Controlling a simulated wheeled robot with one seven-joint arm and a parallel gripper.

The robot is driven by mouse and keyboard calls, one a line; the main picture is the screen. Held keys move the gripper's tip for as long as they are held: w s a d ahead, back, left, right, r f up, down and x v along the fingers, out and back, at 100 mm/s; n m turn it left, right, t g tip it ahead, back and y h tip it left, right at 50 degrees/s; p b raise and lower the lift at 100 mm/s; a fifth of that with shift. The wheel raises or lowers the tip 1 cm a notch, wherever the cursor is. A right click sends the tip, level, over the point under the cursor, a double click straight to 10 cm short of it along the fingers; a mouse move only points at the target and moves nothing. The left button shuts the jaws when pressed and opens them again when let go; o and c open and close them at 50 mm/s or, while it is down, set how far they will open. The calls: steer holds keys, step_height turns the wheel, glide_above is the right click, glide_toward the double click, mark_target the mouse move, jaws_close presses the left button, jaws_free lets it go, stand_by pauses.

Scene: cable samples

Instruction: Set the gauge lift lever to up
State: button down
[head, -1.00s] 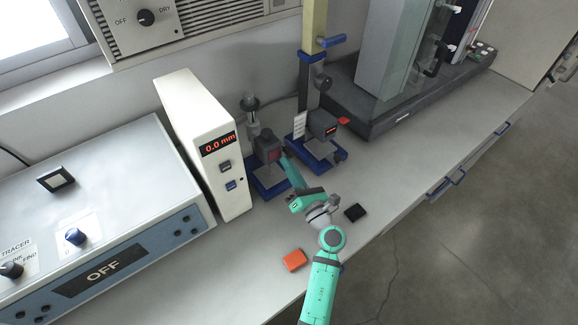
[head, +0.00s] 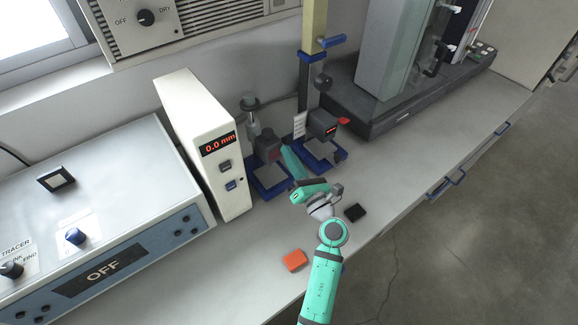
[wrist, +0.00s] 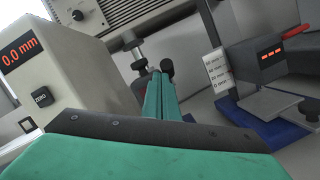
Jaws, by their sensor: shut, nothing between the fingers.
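The small gauge (head: 266,148) has a dark head on a grey post above a blue-edged base (head: 271,183). It stands right of the white 0.0 mm readout box (head: 204,140). My gripper (head: 287,150) is shut and empty, its teal fingertips close to the right side of the gauge head. In the wrist view my gripper (wrist: 160,76) has its fingers together, pointing at dark knobs (wrist: 167,68) by the gauge post; contact cannot be told. The fingers hide part of the gauge there. No lever on this gauge shows clearly, and its position cannot be told.
A taller stand gauge (head: 322,125) with a red lever (head: 343,121) and blue base is just right of my gripper. An orange block (head: 294,260) and a black block (head: 355,212) lie on the bench. Free bench lies to the right.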

steer(key=shift+w+a+r, duration=0.1)
steer(key=shift+r, duration=0.4)
stand_by(0.3)
steer(key=s+d+r, duration=0.3)
steer(key=s, duration=0.6)
steer(key=s+d+r, duration=0.2)
steer(key=s+r, duration=0.1)
steer(key=s, duration=0.7)
steer(key=shift+s+d+r, duration=0.15)
steer(key=shift+d+r, duration=0.25)
